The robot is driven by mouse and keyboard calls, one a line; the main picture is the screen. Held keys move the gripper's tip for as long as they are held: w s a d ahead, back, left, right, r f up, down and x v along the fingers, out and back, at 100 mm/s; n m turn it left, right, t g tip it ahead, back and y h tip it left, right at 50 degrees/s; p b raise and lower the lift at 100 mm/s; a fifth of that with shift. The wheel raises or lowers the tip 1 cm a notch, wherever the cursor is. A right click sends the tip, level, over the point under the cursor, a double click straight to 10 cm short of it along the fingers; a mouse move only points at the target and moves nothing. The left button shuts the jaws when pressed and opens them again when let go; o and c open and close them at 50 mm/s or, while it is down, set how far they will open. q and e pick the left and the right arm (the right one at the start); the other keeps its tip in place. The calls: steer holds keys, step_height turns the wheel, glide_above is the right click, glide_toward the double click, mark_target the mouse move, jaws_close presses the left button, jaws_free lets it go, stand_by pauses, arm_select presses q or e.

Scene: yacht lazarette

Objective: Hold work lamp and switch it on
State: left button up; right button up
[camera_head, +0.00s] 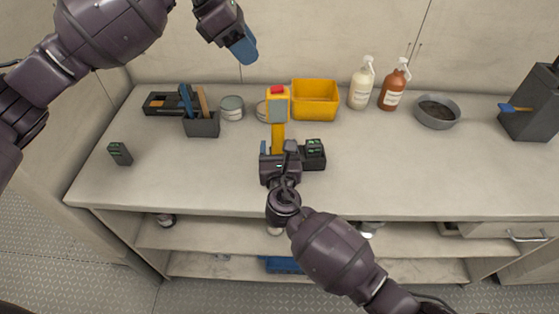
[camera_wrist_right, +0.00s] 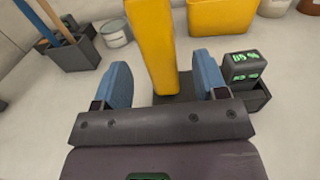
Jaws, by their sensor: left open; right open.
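The work lamp (camera_head: 278,136) stands upright on the counter, with a yellow body, a grey head and a red piece on top. In the right wrist view its yellow body (camera_wrist_right: 152,45) rises from a dark base, and its top is out of frame. My right gripper (camera_head: 279,149) is open at the lamp's lower part. Its blue fingers stand on either side of the yellow body, with gaps visible in the wrist view (camera_wrist_right: 163,72). My left gripper (camera_head: 243,47) is open and empty, raised above and to the left of the lamp's head.
A black block with a green display (camera_head: 315,148) sits right of the lamp; a similar one (camera_head: 120,153) is at left. Behind are a yellow bin (camera_head: 315,86), cans (camera_head: 232,107), a tool holder (camera_head: 203,128), bottles (camera_head: 361,88) and a grey bowl (camera_head: 437,112). The right counter front is clear.

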mark_target(278, 143)
steer(key=shift+w+a, duration=0.15)
steer(key=shift+w, duration=1.75)
